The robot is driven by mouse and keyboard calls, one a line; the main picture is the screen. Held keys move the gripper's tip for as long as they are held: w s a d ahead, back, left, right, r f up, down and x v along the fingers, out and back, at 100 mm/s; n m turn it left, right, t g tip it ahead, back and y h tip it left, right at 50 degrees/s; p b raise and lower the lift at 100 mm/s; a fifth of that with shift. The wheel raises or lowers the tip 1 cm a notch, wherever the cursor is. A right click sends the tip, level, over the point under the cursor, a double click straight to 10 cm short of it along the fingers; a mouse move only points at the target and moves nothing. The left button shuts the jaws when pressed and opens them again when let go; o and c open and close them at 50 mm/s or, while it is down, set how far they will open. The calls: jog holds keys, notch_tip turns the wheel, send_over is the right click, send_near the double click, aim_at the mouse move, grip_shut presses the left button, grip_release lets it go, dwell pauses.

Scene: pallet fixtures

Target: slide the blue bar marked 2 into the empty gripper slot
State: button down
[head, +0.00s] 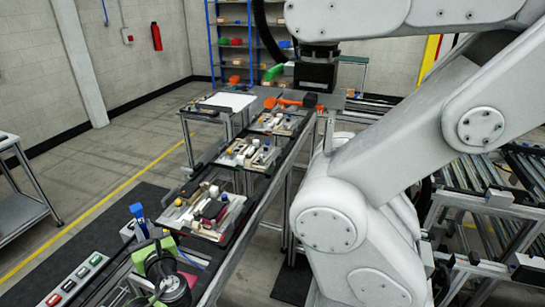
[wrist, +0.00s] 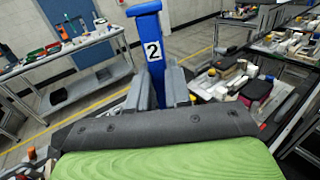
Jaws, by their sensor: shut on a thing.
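The blue bar marked 2 (wrist: 149,30) stands roughly upright in the wrist view, its white label facing the camera. My gripper (wrist: 159,84) is shut on its lower part, with a grey finger on each side. In the head view the blue bar (head: 137,211) shows at the lower left, above the green and dark parts of my gripper (head: 143,235). The bar's top is free and its lower end is hidden by the gripper. I cannot make out the empty gripper slot in either view.
A line of trays with small parts (head: 240,208) runs away beside the bar. A large white robot arm (head: 330,215) fills the right side of the head view.

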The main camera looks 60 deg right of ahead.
jog(key=s+d+r+m+g+h+b, duration=0.1)
jog(key=s+d+r+m+g+h, duration=0.25)
jog(key=d, duration=0.35)
jog(key=s+d+r+m+g+h+b, duration=0.1)
jog(key=s+d+r+m+g+h, duration=0.1)
jog(key=s+d+r+h, duration=0.4)
jog(key=s+d+r+m+g+h+b, duration=0.1)
jog(key=s+d+r+m+g, duration=0.3)
jog(key=s, duration=0.4)
jog(key=s+d+r+m+g+b, duration=0.1)
jog(key=s+d+r+m+g, duration=0.1)
jog(key=s+d+r+g, duration=0.45)
jog(key=d+f+t+p, duration=0.1)
jog(key=d+p, duration=0.3)
jog(key=d, duration=0.5)
jog(key=shift+w+f+t, duration=0.15)
jog(key=shift+w+t, duration=0.2)
jog(key=shift+t, duration=0.25)
jog(key=shift+a, duration=0.1)
jog(key=shift+a, duration=0.3)
